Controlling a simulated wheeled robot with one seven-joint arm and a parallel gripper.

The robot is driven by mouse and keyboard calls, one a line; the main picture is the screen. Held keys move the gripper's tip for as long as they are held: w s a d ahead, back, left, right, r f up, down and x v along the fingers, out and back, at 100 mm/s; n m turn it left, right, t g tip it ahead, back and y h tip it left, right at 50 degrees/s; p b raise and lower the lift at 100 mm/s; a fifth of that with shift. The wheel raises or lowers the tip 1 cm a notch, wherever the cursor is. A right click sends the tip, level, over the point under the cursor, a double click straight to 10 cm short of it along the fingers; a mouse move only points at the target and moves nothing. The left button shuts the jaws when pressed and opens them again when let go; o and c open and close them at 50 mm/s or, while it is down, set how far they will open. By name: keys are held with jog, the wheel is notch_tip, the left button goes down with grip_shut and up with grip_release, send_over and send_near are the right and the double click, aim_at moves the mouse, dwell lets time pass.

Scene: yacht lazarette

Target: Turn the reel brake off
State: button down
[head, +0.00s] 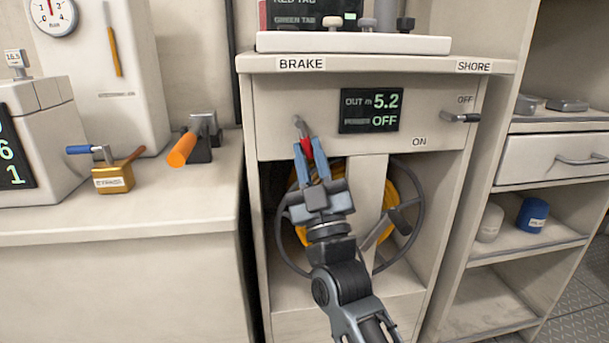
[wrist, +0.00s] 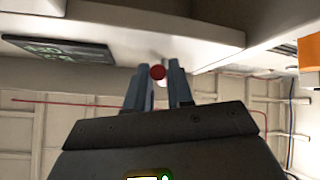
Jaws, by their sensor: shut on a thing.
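The reel brake lever (head: 299,124) sits on the cabinet front under the BRAKE label (head: 301,64). Its red grip (head: 306,147) points down, tilted a little to the right. My gripper (head: 311,168) is shut on the red grip, coming from below. In the wrist view the round red end of the grip (wrist: 158,72) shows between the two fingers (wrist: 155,90). The display (head: 371,110) reads OUT m 5.2 and OFF. The reel (head: 404,215), with a yellow hose or cable, is in the bay behind my arm and partly hidden.
The shore switch handle (head: 460,118) is at the right of the panel, between OFF and ON labels. Shelves and a drawer (head: 560,160) stand at the right.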

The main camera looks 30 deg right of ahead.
jog(key=shift+w+a+m+g+h+p, duration=0.1)
jog(key=shift+a+m+g+h+p, duration=0.3)
jog(key=shift+m+h, duration=1.1)
jog(key=shift+w+a+m+g+h+p, duration=0.2)
jog(key=shift+m+g+h+p, duration=0.4)
jog(key=shift+m+h, duration=0.9)
jog(key=shift+w+a+m+g+h+p, duration=0.1)
jog(key=shift+a+m+g+h+p, duration=0.3)
jog(key=shift+m+h, duration=1.1)
jog(key=shift+m, duration=0.4)
jog(key=c, duration=1.1)
grip_release()
jog(key=shift+f, duration=0.1)
jog(key=shift+s, duration=0.1)
jog(key=p+v, duration=0.1)
jog(key=v, duration=0.6)
jog(key=shift+s+a+f, duration=0.15)
jog(key=shift+s+f, duration=0.1)
